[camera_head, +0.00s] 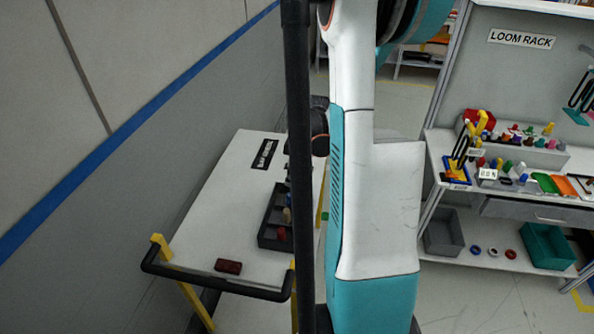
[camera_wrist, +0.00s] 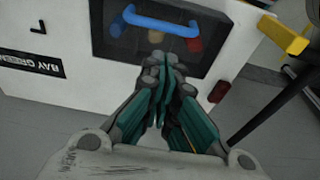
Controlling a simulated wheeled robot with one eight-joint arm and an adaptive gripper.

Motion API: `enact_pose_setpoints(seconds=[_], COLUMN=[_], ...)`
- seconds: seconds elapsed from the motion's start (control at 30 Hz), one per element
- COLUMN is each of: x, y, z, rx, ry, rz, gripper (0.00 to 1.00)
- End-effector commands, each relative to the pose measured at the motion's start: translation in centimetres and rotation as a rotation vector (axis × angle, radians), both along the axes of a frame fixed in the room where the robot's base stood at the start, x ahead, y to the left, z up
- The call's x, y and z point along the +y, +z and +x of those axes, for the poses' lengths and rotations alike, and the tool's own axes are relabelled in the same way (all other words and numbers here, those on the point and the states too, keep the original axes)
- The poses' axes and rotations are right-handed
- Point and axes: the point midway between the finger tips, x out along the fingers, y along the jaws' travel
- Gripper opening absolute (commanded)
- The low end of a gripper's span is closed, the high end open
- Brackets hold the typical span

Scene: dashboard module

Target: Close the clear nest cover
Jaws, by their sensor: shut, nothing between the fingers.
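A dark nest tray (camera_wrist: 118,48) with several coloured pegs lies on the white cart top; it also shows in the head view (camera_head: 265,240), partly hidden by my arm. A blue bar handle (camera_wrist: 162,20) spans the far part of the tray in the wrist view. The clear cover itself is hard to make out, and I cannot tell its angle. My gripper (camera_wrist: 163,62) is shut and empty, its teal fingers together over the tray's near edge, below the handle in the picture. I cannot tell whether it touches anything. In the head view, my arm hides the gripper and handle.
A dark red block (camera_head: 228,267) lies on the cart top (camera_head: 215,215) near its black push handle (camera_head: 215,288). A black label (camera_head: 264,154) is on the cart's far part. A grey wall runs along the left. The loom rack (camera_head: 515,195) stands at right.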

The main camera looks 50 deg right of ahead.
Motion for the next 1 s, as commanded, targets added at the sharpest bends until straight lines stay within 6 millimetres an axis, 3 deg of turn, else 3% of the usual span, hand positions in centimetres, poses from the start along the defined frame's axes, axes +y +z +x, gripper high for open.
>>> enact_pose_setpoints(seconds=[0.1, 0.3, 1.0], x=[0.2, -0.2, -0.4], y=[-2.4, -4.8, -6.6], z=[0.4, -0.3, -0.9], rx=[0.0, 0.0, 0.0], ry=[0.001, 0.0, -0.001], rz=[0.0, 0.0, 0.0], gripper=[0.0, 0.0, 0.0])
